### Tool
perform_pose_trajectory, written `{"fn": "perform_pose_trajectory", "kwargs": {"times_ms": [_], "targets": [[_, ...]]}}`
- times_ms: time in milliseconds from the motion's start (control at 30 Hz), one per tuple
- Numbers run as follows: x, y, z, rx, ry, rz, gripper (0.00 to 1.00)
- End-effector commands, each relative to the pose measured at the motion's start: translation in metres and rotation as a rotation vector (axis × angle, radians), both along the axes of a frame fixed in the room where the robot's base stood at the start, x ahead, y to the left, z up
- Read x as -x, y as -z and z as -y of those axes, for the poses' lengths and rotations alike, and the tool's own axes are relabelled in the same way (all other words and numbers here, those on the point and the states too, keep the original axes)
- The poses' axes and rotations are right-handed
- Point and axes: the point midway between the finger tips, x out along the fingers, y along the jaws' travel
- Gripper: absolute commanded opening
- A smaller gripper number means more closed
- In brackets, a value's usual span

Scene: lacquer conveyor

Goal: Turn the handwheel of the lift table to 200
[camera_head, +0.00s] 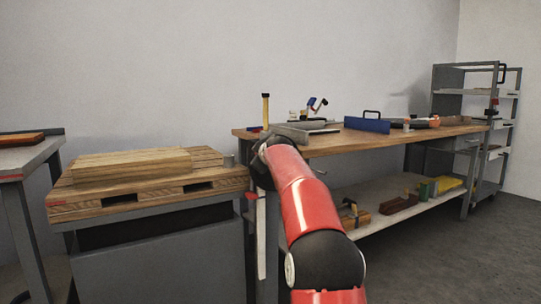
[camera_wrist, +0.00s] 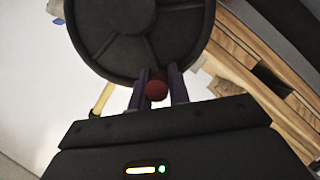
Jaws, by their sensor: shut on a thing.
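The handwheel (camera_wrist: 135,30) is a dark, spoked disc filling the upper middle of the wrist view. A round dark-red knob (camera_wrist: 156,90) sits at its lower rim. My gripper (camera_wrist: 160,80) is shut on this knob, one finger on each side. In the head view the lift table (camera_head: 150,218) stands at the left, bearing a wooden pallet (camera_head: 120,206) with a board on top. My red arm reaches to its right side and mostly hides the wheel there. A pale upright strip (camera_head: 261,240) with a small red piece near its top stands beside the table; no figures are readable.
A wooden workbench (camera_head: 360,143) with tools stands to the right, close to my arm. Its lower shelf (camera_head: 385,217) holds several items. A grey shelf rack (camera_head: 467,92) is at the far right. Another table (camera_head: 28,157) stands at the far left. The floor at the right front is clear.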

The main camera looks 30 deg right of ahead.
Motion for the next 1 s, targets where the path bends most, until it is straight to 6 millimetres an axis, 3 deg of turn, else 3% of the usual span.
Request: {"fn": "perform_pose_trajectory", "kwargs": {"times_ms": [300,933,967,1000], "targets": [[-0.003,0.015,-0.006,0.068,0.0,0.004,0.0],[-0.003,0.019,-0.008,0.062,0.001,0.002,0.0],[-0.003,0.019,-0.008,0.062,0.001,0.002,0.19],[-0.003,0.019,-0.008,0.062,0.001,0.002,0.25]]}}
